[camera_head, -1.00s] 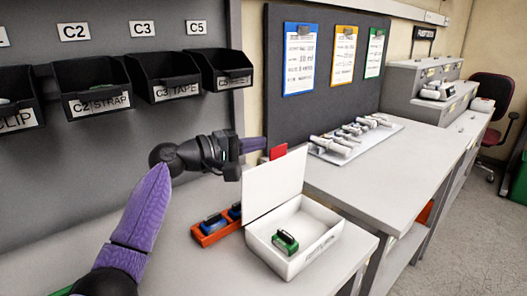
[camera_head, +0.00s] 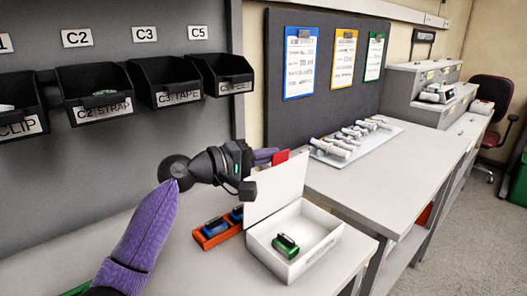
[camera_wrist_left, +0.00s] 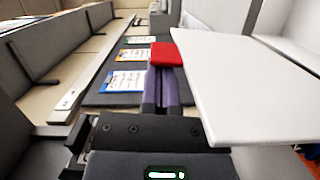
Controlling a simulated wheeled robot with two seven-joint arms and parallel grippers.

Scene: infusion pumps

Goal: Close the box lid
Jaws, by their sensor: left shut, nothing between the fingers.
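The open white box (camera_head: 322,250) stands on the near table. Its white lid (camera_head: 276,186) is raised, standing up from the box's left side. A green device (camera_head: 286,246) lies inside the box. My left gripper (camera_head: 266,157) is shut and empty, just behind the lid's upper edge in the head view. In the left wrist view the lid (camera_wrist_left: 225,80) is a broad white panel right of my shut purple fingers (camera_wrist_left: 165,90). A red piece (camera_wrist_left: 168,54) shows at the fingertips. I cannot tell whether the fingers touch the lid. My right gripper is not in view.
An orange tray (camera_head: 211,240) with blue devices stands left of the box, below my left arm. Black bins (camera_head: 97,97) hang on the wall at left. A white tray (camera_head: 358,141) with several devices lies on the farther table.

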